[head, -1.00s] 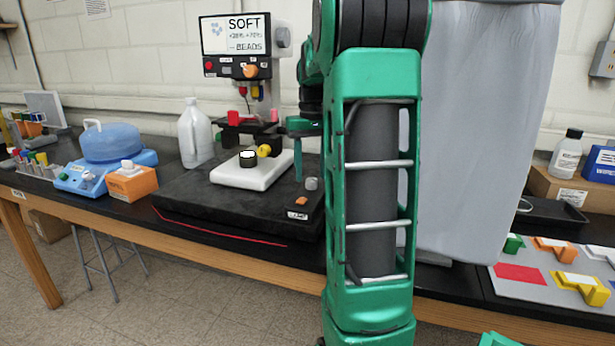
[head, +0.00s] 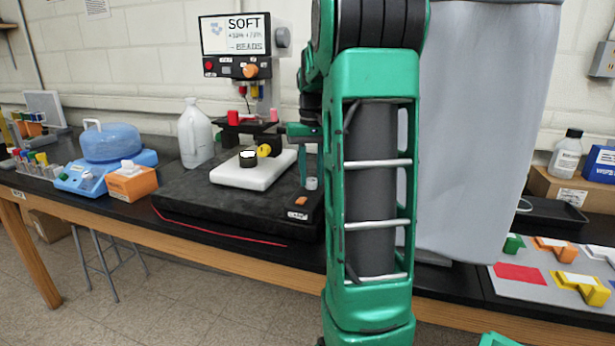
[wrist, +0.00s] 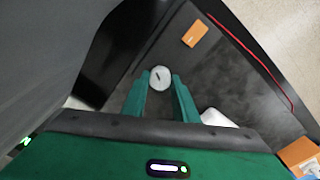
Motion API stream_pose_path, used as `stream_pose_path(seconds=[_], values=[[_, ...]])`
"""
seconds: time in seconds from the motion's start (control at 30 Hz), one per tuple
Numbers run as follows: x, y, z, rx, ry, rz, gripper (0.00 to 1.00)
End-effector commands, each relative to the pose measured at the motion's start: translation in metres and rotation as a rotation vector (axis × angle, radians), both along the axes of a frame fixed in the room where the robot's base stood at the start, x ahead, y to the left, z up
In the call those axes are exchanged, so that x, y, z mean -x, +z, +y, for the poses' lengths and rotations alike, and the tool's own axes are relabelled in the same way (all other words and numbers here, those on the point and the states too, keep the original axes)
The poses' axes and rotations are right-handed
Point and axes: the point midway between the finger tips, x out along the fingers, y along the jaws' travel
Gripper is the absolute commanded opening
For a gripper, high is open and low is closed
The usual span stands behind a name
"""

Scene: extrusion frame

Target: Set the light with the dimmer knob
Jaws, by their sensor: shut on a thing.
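The dimmer knob (head: 311,183) is a small pale grey round knob at the right side of the black base, beside an orange switch. In the wrist view the knob (wrist: 160,78) shows a short dark pointer mark on its face. My gripper (wrist: 160,84) has its two green fingers on either side of the knob and is shut on it.
The black base (head: 200,198) carries the white slab (head: 245,178) and the orange switch (head: 300,201). A display panel (head: 236,34) reading "SOFT" and "BEADS" stands behind. A white jug (head: 195,140) and orange box (head: 133,183) are to the left. A grey draped sheet (head: 480,130) is close on the right.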

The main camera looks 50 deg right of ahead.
Motion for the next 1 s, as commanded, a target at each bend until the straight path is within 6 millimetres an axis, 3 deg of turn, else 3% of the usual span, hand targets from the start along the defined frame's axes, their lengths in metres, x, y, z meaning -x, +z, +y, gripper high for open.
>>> stream_pose_path(seconds=[0.37,0.4,0.47,0.77,1.0], values=[[-0.001,0.000,0.002,-0.001,-0.030,-0.001,0.04],[-0.001,0.000,0.002,-0.001,-0.030,-0.001,0.36],[-0.001,0.000,0.001,-0.001,-0.031,-0.001,0.45],[-0.001,0.001,0.001,0.000,-0.033,0.000,0.45],[-0.001,0.028,0.000,0.002,-0.033,-0.002,0.45]])
